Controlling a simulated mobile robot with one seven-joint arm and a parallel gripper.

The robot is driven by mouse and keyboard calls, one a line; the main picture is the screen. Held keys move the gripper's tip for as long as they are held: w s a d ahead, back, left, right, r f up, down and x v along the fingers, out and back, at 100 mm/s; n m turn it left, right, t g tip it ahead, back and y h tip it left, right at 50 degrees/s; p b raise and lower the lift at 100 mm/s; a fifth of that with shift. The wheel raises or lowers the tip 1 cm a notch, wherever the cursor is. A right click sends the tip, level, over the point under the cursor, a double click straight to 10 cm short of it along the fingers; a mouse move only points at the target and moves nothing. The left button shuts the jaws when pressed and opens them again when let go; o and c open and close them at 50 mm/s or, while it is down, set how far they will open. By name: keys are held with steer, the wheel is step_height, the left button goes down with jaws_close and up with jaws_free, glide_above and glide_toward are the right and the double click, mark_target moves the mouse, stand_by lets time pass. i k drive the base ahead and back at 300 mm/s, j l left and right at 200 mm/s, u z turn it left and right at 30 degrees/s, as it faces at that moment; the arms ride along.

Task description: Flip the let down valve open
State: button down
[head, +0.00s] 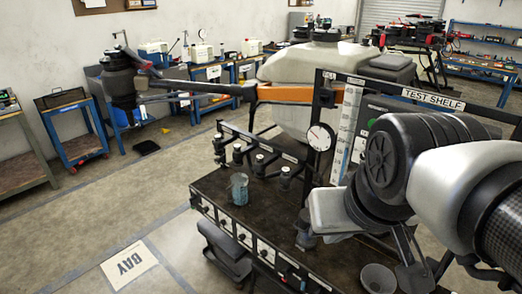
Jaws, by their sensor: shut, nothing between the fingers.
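My gripper (412,272) is at the lower right, below my large wrist joint, pointing down over the right part of the dark test bench (240,190). Its fingers are shut and nothing shows between them; my own arm hides part of them. Several small black valves with pale tops, one of them here (260,164), stand in a row along a labelled rail at the bench's back left. Their labels are too small to read, so I cannot tell which is the let down valve or how its lever stands. My gripper is well to the right of this row.
A clear beaker (239,188) and a grey cup (378,279) stand on the bench. A round gauge (320,137) and a tall scale (347,130) rise behind. A drone arm with an orange section (298,94) crosses above the bench. The floor at left is mostly clear.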

mark_target(287, 269)
steer(key=i+j+z, duration=0.5)
steer(key=i+j, duration=0.2)
steer(key=k+z, duration=0.1)
steer(key=z, duration=0.2)
